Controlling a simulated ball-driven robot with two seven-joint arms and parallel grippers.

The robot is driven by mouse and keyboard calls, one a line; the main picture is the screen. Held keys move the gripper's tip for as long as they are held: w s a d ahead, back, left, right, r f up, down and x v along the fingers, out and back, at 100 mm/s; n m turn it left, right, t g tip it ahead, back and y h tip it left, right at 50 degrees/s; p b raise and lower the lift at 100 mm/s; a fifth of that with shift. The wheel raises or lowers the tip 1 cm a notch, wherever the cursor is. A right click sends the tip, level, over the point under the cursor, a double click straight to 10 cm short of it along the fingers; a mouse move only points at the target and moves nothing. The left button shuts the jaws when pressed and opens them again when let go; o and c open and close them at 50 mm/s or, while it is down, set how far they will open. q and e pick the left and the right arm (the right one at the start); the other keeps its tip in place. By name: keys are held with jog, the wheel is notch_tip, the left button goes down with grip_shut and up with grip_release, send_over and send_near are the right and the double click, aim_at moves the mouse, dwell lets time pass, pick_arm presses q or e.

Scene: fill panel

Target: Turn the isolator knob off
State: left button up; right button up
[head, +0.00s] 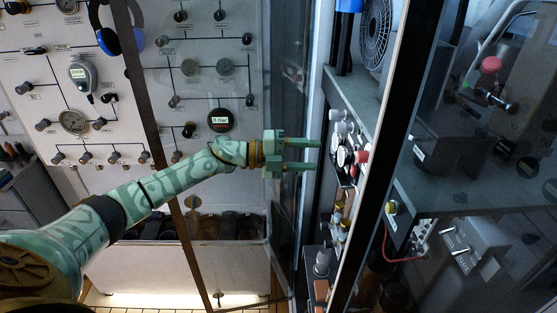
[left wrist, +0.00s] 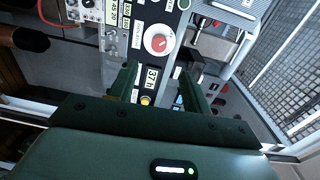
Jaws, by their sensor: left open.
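A round white dial with a red centre (left wrist: 158,42), which looks like the isolator knob, is on the dark panel in the left wrist view. In the head view a red knob (head: 361,157) shows on the panel to the right of my left gripper; I cannot tell for sure that it is the same one. My left gripper (head: 318,156) is open and empty, its fingers pointing at the panel with a gap between. In the left wrist view the fingertips (left wrist: 163,68) sit just below the dial, apart from it. My right gripper is not in view.
A label reading "37" (left wrist: 152,78) and a yellow button (left wrist: 145,100) lie between the fingers in the left wrist view. A fan (head: 376,35) stands above the panel. A dark upright post (head: 395,130) is right of the panel. A gauge board (head: 75,85) is at left.

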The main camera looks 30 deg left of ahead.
pick_arm(q)
jog(key=b+v, duration=0.1)
jog(key=v, duration=0.5)
jog(key=shift+s, duration=0.2)
jog(key=shift+a+r, duration=0.1)
